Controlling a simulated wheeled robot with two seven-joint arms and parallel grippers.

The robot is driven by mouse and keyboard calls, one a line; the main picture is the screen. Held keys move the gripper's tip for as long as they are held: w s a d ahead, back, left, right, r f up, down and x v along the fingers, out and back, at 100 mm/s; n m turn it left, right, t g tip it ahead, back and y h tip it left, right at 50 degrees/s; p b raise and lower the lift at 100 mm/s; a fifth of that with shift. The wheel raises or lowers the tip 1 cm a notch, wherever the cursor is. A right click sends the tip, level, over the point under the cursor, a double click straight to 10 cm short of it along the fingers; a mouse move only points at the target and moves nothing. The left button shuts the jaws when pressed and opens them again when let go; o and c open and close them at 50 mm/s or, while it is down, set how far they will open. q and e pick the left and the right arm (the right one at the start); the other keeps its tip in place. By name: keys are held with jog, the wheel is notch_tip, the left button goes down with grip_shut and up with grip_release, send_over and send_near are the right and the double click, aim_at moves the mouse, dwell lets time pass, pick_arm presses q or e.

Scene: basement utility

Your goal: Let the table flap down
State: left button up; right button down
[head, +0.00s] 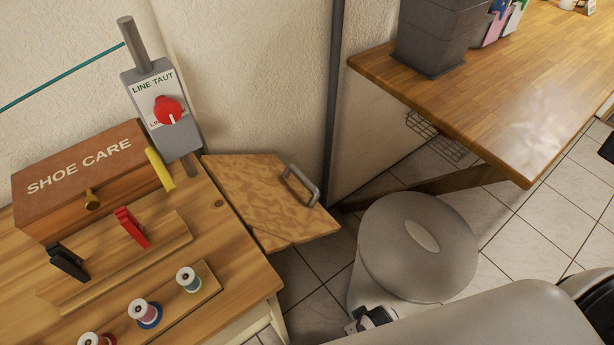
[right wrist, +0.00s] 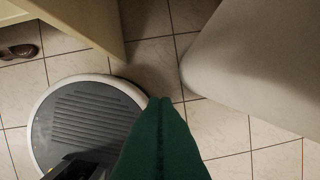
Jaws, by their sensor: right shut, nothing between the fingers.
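The table flap (head: 258,195) is a light wooden board with a grey bar handle (head: 301,186) on its top face. It sticks out from the right edge of the wooden table (head: 225,245) at the left of the head view. I cannot tell whether it is exactly level, and what holds it from below is hidden. My right gripper (right wrist: 158,100) shows in the right wrist view as two green fingers pressed together, with nothing between them, above the tiled floor. I cannot make out its fingers in the head view. My left gripper is not in view.
On the table stand a "SHOE CARE" box (head: 85,175), clips and thread spools (head: 145,312). Behind them is a grey "LINE TAUT" unit (head: 150,95) with a red knob (head: 168,110). A wooden counter (head: 500,85) with a grey pot (head: 430,38) is at the right. Tiled floor (head: 308,285) shows near the flap.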

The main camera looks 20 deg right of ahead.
jog(key=w+r+t+b, duration=0.15)
jog(key=w+r, duration=0.25)
jog(key=r, duration=0.5)
jog(key=w+r+t+b, duration=0.1)
jog(key=w+r+t, duration=0.1)
jog(key=w+r, duration=0.45)
notch_tip(320, 180, up, 15)
jog(key=n+t+y, duration=0.2)
jog(key=t+y, duration=0.3)
jog(key=t, duration=0.4)
send_over(309, 183)
jog(key=shift+s+f, duration=0.1)
jog(key=shift+s, duration=0.15)
jog(key=f, duration=0.3)
jog(key=shift+w+f, duration=0.2)
jog(key=shift+w, duration=0.05)
jog(key=shift+f, duration=0.45)
